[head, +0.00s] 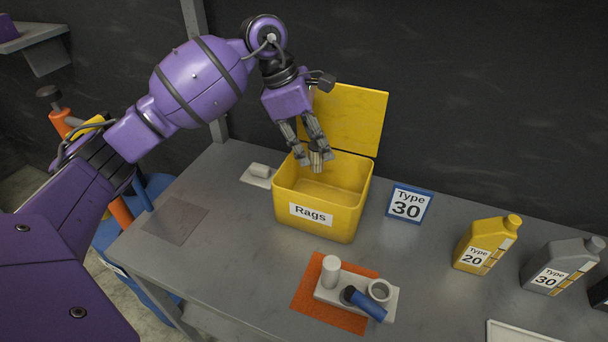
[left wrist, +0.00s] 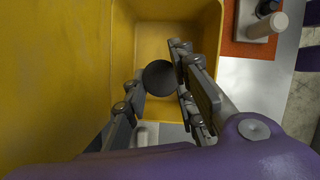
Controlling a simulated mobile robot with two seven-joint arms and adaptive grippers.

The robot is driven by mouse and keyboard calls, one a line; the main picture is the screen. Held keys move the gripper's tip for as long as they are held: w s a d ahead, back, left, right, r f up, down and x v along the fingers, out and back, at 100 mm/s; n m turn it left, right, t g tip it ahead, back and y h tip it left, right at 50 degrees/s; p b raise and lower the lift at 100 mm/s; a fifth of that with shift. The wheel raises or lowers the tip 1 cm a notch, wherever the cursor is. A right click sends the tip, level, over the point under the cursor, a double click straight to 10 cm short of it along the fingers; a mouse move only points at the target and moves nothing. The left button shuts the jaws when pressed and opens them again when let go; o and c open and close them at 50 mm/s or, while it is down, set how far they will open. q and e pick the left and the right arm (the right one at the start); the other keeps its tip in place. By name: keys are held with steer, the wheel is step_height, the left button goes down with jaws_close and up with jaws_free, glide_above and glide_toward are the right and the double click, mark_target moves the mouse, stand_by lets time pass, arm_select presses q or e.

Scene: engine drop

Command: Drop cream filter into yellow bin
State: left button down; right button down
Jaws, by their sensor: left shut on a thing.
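The yellow bin (head: 330,222), labelled "Rags", stands open on the bench with its lid up at the back. My left gripper (head: 317,162) is over the bin opening, pointing down, shut on the cream filter (head: 318,157). Only a small tan part of the filter shows between the fingers in the head view. In the left wrist view the filter shows as a dark round end (left wrist: 159,77) between the fingertips, with the yellow bin floor (left wrist: 150,35) behind it. The fingers hide much of the filter. My right gripper is not in view.
An orange mat (head: 310,300) in front of the bin bears a light tray with a pale cylinder (head: 330,270), a blue-handled item and a ring. A "Type 30" sign (head: 408,204), yellow jug (head: 484,244) and grey jug (head: 560,265) stand to the right.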

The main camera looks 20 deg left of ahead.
arm_select(q)
step_height(320, 180, down, 2)
steer(key=shift+f, duration=0.25)
steer(key=shift+f+b, duration=0.25)
steer(key=shift+b, duration=0.1)
steer(key=c, duration=1.8)
jaws_free()
steer(key=shift+c, duration=0.2)
steer(key=o, duration=0.5)
steer(key=shift+c, duration=0.2)
steer(key=v, duration=1.2)
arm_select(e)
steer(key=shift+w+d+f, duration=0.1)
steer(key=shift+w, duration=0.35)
